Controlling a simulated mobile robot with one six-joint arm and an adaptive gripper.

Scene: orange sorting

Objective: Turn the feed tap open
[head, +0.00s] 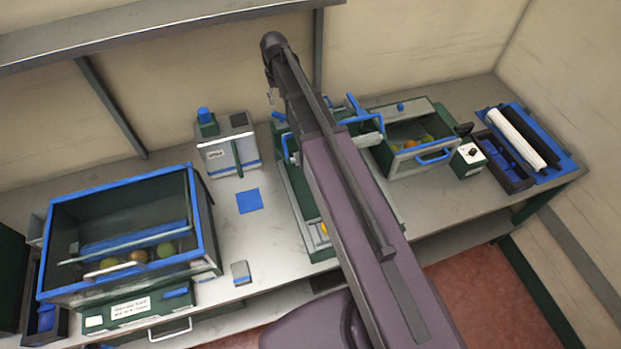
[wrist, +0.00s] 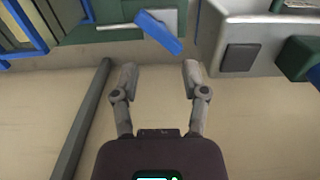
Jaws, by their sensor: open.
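A blue lever handle (wrist: 158,32), which looks like the feed tap, angles out beside a green and grey body at the top of the wrist view. My gripper (wrist: 158,75) is open and empty, and the lever lies just beyond and between its fingertips, apart from them. In the head view my gripper (head: 271,92) is at the back of the bench near the wall. A small blue part (head: 279,116), probably the same lever, shows just below it there. My arm hides much of the green machine (head: 297,185).
A grey dispenser (head: 226,150) stands left of the machine; its dark square (wrist: 240,57) shows right of the lever. A glass-fronted case (head: 60,215) with fruit is at left. A smaller fruit box (head: 405,107) is right of my arm. A wall post (wrist: 82,120) runs beside my gripper.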

